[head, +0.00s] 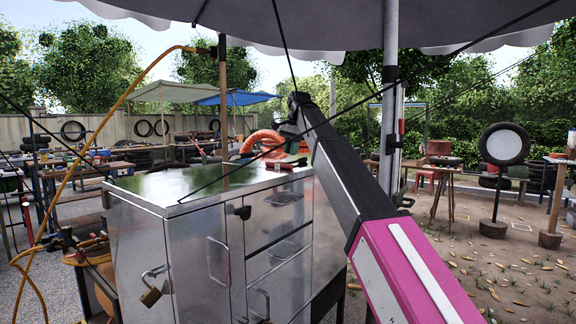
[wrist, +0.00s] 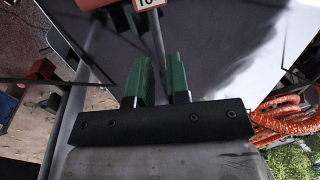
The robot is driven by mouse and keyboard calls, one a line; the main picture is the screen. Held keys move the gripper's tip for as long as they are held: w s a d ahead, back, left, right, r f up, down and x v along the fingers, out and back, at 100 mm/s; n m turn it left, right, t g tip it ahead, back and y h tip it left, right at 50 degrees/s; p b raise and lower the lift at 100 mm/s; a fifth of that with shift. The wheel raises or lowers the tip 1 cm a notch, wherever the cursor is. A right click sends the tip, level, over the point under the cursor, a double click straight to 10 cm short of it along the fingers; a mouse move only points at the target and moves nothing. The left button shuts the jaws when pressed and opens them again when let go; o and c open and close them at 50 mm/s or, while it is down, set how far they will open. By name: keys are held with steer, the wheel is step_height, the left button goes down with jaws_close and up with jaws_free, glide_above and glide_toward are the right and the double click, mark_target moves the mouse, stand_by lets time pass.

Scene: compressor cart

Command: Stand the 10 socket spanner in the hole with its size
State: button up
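My gripper (wrist: 160,78) has two green fingers, which stand apart in the wrist view with a gap between them. A thin grey shaft (wrist: 157,38) runs from the top edge down toward this gap. It looks narrower than the gap, and I cannot tell whether either finger touches it. A white, red-edged label reading 10 (wrist: 149,3) is at the shaft's upper end, cut by the frame. In the head view my gripper (head: 290,128) is above the far part of the metal cart (head: 190,230). The size-marked holes cannot be made out.
Small red and dark items (head: 288,163) lie on the cart top near its far edge. An orange coiled hose (head: 262,140) is behind them and also shows in the wrist view (wrist: 278,122). The near cart top is clear. A parasol pole (head: 389,100) stands at the right.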

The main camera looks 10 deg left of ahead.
mark_target(293, 162)
steer(key=f, duration=0.4)
steer(key=shift+w+a, duration=0.2)
steer(key=shift+a, duration=0.05)
jaws_close()
steer(key=shift+r, duration=0.1)
